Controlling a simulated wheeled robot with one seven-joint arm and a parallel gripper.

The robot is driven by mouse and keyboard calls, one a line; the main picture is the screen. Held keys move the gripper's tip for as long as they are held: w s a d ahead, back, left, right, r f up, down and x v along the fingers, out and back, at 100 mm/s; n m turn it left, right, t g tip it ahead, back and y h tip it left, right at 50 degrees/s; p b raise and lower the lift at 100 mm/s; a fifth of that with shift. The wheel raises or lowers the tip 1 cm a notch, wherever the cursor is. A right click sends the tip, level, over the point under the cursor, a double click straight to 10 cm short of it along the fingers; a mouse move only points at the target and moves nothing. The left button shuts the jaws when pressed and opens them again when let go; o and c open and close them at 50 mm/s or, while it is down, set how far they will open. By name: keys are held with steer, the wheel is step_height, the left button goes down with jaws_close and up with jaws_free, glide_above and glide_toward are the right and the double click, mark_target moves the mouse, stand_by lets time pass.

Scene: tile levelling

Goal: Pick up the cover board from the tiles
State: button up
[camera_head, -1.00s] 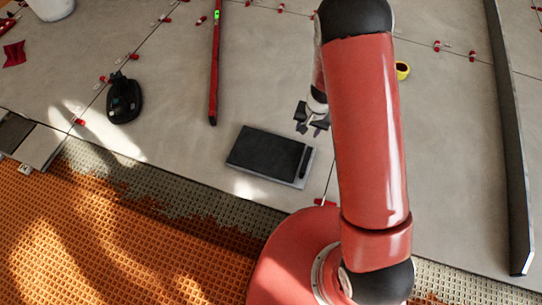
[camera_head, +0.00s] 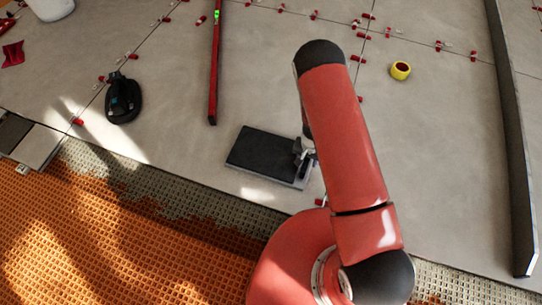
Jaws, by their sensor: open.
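The cover board (camera_head: 262,151) is a flat dark panel with a lighter grey edge. It lies on the large grey tiles (camera_head: 180,170), a little left of my red arm. My gripper (camera_head: 304,158) is open at the right end of the board, over the spot where its dark handle bar showed. The gripper covers most of that bar, and I cannot tell whether the fingers touch it.
A red spirit level (camera_head: 215,70) and a black tool (camera_head: 123,98) lie to the left. Red levelling clips line the joints. Orange matting (camera_head: 120,240) is in front.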

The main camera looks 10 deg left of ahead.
steer(key=shift+c, duration=0.4)
jaws_close()
steer(key=shift+w, duration=0.1)
stand_by(0.9)
